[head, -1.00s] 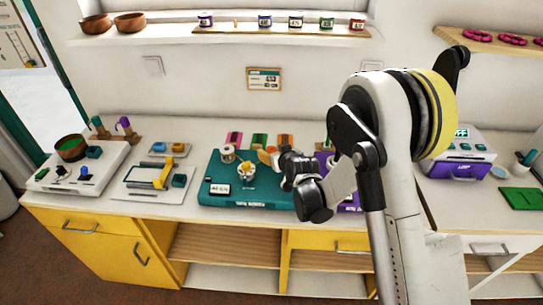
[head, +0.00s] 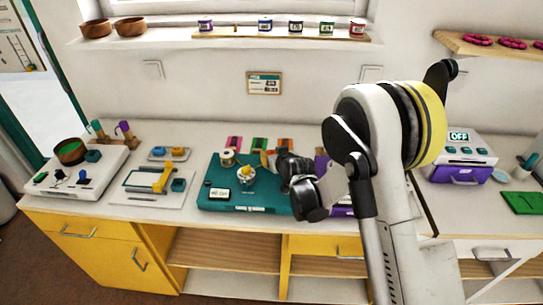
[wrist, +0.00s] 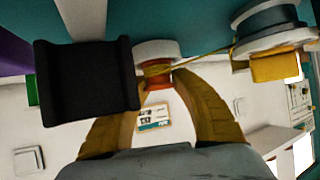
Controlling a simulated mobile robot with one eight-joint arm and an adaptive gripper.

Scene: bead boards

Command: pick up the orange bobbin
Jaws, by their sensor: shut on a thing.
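The orange bobbin (wrist: 158,80) shows between my two fingertips in the wrist view, which is upside down. It has a pale flange and an orange-red one. A yellowish thread runs from it to a grey-blue winder (wrist: 270,22) with a yellow part. My gripper (wrist: 157,72) has brown-yellow fingers that close in on the bobbin from both sides. In the head view my gripper (head: 268,159) is above the right part of the teal board (head: 265,200). The bobbin is too small and covered to make out there.
A pale spool (head: 227,158) and the white winder cup (head: 246,176) stand on the teal board, left of my gripper. A black block (wrist: 85,80) is close by in the wrist view. Pink, green and orange pieces lie behind the board. A purple machine (head: 461,160) stands at right.

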